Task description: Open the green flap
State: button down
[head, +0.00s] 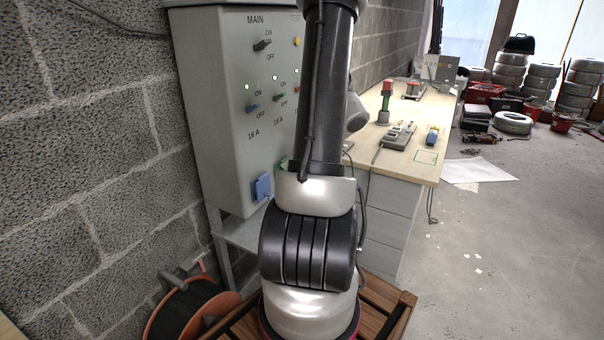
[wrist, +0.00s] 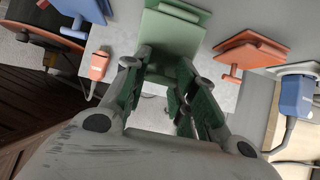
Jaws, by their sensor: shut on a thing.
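The green flap (wrist: 172,38) is in the upper middle of the wrist view, on the grey panel. In the head view only a sliver of green (head: 284,164) shows beside my arm, low on the grey cabinet. My gripper (wrist: 165,72) is at the flap's near edge, its fingers on either side of it and shut on it. The fingers hide part of that edge. In the head view my arm hides the gripper. How far the flap is tilted is hard to tell.
A blue flap (wrist: 85,10) is left of the green one, and an orange flap (wrist: 250,52) is right of it. An orange plug (wrist: 98,66) and a blue plug (wrist: 297,96) are nearby. A cable reel (head: 188,308) stands below the cabinet (head: 215,100); a workbench (head: 440,110) extends behind.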

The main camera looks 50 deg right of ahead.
jog(key=shift+w+r+g+h, duration=0.1)
jog(key=shift+r+g+h, duration=0.1)
jog(key=shift+r+g, duration=0.6)
jog(key=shift+w+r+g+h, duration=0.1)
jog(key=shift+r+g+h, duration=0.2)
jog(key=shift+g, duration=0.75)
jog(key=shift+w+r+g+h, duration=0.1)
jog(key=shift+r+g, duration=0.55)
jog(key=shift+g, duration=0.3)
jog(key=c, duration=1.1)
grip_release()
jog(key=shift+s, duration=0.1)
